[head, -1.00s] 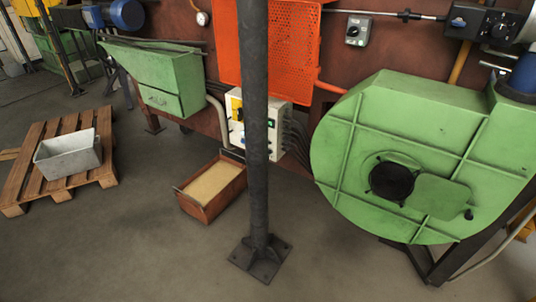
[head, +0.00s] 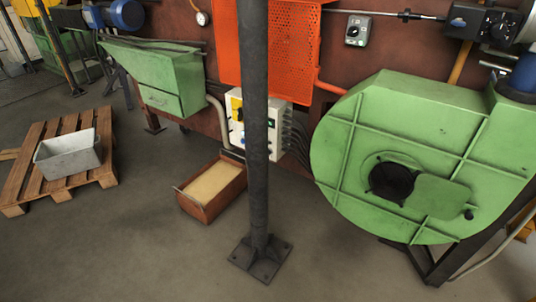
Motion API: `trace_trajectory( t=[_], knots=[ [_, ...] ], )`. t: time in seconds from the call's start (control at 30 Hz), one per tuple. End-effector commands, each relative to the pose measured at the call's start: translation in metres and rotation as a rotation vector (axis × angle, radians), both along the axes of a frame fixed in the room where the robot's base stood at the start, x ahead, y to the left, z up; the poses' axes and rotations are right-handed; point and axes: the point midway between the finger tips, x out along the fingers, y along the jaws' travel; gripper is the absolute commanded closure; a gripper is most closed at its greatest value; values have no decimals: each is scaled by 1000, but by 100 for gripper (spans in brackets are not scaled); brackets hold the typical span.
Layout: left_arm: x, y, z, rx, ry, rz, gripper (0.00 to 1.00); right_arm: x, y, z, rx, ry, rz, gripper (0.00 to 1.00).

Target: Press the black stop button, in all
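A small grey switch box (head: 357,30) is on the brown furnace wall at the upper right, with a small dark round control on its face. It is too small to tell whether this is the black stop button. A white control box (head: 237,117) with a yellow panel and small coloured controls is on the wall near the middle. The dark post in front hides part of its face, so I cannot make out a black button there. Neither of my grippers is in view.
A dark post (head: 258,190) with a bolted foot stands in front of the white box. A large green blower housing (head: 420,165) fills the right. A rust-brown bin (head: 205,208) stands on the floor, and a pallet (head: 103,172) carries a grey tub (head: 68,163). The front floor is clear.

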Motion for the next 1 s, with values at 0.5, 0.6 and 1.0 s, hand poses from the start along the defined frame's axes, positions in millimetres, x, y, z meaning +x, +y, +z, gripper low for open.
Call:
trace_trajectory(
  t=[0.5,0.6,1.0],
  knots=[
    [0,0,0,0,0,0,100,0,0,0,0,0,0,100],
    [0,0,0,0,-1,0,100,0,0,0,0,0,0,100],
    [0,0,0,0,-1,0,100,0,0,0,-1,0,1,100]
  ],
)
